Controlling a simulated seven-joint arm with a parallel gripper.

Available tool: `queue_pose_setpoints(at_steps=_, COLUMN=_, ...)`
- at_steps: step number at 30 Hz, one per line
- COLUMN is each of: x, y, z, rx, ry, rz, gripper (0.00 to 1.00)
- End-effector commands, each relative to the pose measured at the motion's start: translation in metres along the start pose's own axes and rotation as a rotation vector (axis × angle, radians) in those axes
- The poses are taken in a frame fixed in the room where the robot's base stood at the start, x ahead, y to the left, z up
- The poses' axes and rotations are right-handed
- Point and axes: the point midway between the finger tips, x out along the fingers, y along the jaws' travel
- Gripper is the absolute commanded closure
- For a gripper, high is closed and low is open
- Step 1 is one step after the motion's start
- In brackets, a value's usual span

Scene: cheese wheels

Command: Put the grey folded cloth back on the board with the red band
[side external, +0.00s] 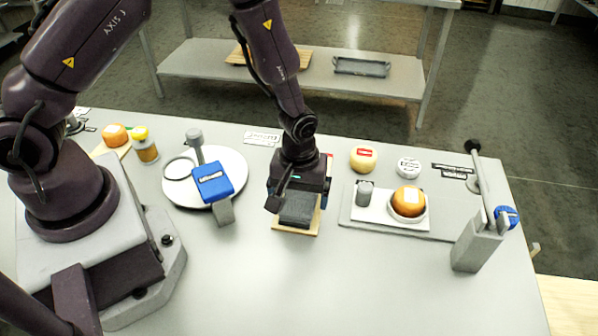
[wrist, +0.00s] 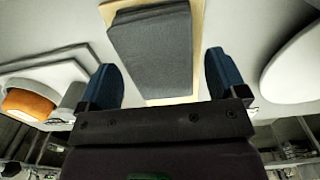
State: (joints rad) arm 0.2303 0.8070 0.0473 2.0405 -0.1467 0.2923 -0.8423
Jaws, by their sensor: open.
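The grey folded cloth (side external: 296,212) lies flat on a light wooden board (side external: 298,231), directly below my gripper in the side view. In the wrist view the cloth (wrist: 152,48) is a thick dark grey rectangle, with strips of the board (wrist: 198,30) showing along its edges. My gripper (side external: 299,197) points down over the cloth's far part. Its blue fingers (wrist: 162,80) are apart, one on each side of the cloth in the picture. I cannot tell how far above the cloth they are.
A white round plate (side external: 237,166) with a blue-topped stand (side external: 212,182) is left. A grey tray (side external: 430,230) with an orange cheese (side external: 408,202) is right, with a pale red-labelled cheese (side external: 363,159) behind. A grey post (side external: 474,246) stands far right. The front table is clear.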

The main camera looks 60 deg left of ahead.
Motion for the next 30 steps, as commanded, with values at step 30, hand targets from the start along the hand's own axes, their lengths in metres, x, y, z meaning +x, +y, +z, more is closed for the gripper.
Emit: queue_pose_setpoints(at_steps=30, x=-0.181, y=-0.018, z=0.000, rx=0.153, ry=0.051, rz=0.102, gripper=0.09)
